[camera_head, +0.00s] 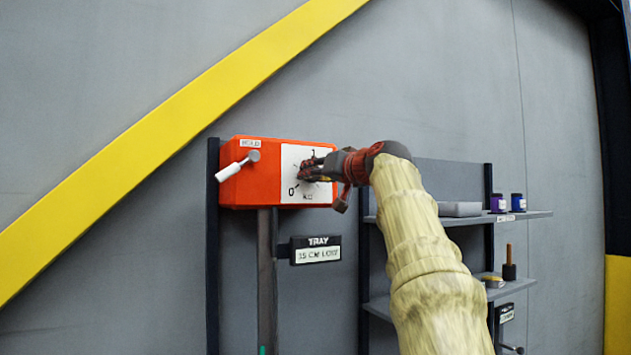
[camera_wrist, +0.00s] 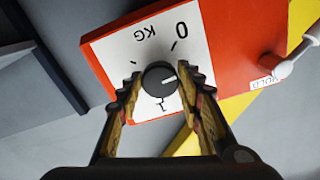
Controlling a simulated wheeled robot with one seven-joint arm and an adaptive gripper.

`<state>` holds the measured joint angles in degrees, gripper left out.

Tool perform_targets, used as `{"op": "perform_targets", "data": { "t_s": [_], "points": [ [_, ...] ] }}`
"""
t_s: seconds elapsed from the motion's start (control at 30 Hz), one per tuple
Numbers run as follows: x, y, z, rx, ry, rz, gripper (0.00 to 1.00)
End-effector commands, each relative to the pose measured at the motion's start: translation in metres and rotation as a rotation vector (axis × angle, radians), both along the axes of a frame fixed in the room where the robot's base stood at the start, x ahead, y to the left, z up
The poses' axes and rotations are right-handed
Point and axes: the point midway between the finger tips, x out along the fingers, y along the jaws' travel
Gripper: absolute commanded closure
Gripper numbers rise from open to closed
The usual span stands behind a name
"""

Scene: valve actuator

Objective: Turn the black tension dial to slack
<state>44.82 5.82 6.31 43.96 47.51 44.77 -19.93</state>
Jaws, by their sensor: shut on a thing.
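The black dial (camera_wrist: 158,79) sits on a white plate (camera_wrist: 115,60) marked "0", "KG" and a numeral that looks like 1. The plate is on the front of an orange box (camera_head: 250,187). In the wrist view, the dial's light pointer line aims to the right of the picture, between the "0" and the other numeral. My gripper (camera_head: 312,170) is at the plate in the head view and mostly hides the dial there. In the wrist view my gripper (camera_wrist: 160,90) has its two fingers on either side of the dial, shut on it.
A white-handled lever (camera_head: 237,166) sticks out at the box's left, beside a label reading "HOLD". A "TRAY" sign (camera_head: 316,250) hangs below. A shelf (camera_head: 520,215) with jars and a grey block stands to the right, behind my arm.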

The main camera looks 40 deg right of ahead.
Motion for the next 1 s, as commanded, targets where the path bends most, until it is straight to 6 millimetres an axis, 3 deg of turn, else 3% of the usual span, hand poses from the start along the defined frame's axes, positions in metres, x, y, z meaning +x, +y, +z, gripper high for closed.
{"op": "perform_targets", "data": {
  "t_s": [0.5, 1.0],
  "points": [
    [0.0014, -0.0028, -0.005, -0.435, 0.112, 0.002, 0.89],
    [0.0013, -0.0033, -0.0044, -0.623, 0.158, 0.003, 0.89]
  ]
}}
